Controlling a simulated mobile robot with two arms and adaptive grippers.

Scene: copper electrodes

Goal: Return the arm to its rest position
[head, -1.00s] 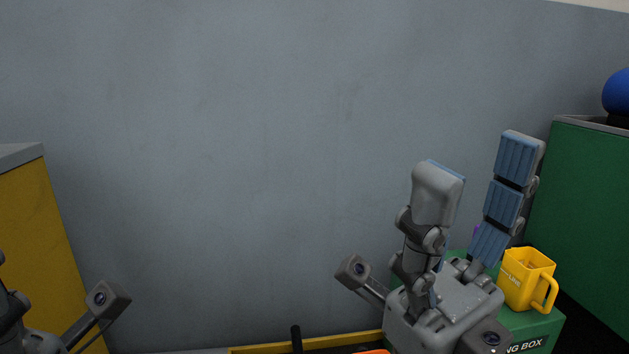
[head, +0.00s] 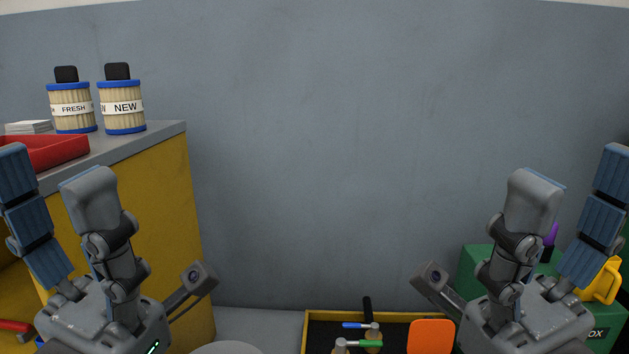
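My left gripper (head: 52,215) is at the lower left in the head view, in front of the yellow cabinet. Its two padded fingers are spread wide with nothing between them. My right gripper (head: 568,215) is at the lower right, in front of the green box and the yellow mug (head: 603,282). Its fingers are also spread wide and empty. Both grippers point upward, at about the same height.
The yellow cabinet (head: 170,230) at left bears a red tray (head: 55,150) and two jars, FRESH (head: 72,108) and NEW (head: 122,108). A yellow-rimmed tray (head: 306,335) with tools lies low in the middle. A green box (head: 475,262) stands at right.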

